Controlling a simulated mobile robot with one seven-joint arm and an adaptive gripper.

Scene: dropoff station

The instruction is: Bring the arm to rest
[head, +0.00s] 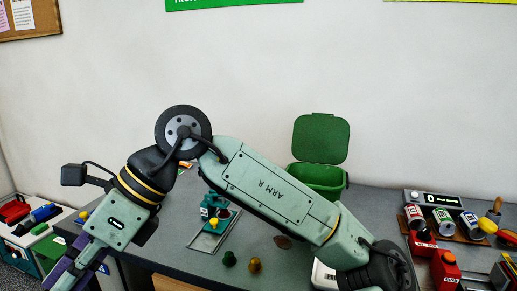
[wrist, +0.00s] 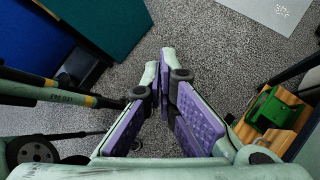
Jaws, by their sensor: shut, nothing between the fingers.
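My arm (head: 270,192) is bent over the grey table, its elbow high and its forearm hanging down at the left. My gripper (head: 72,277) is at the lower left of the head view, with its tips cut off by the frame's bottom edge. In the wrist view my gripper (wrist: 161,68) points down over grey carpet (wrist: 200,50). Its purple-padded fingers meet at the tips. They are shut with nothing between them.
On the table stand a green lidded bin (head: 320,178), a teal bottle (head: 209,206) and a red container (head: 445,268). Several cans are at the right. A side stand (head: 35,240) with tools is at the left.

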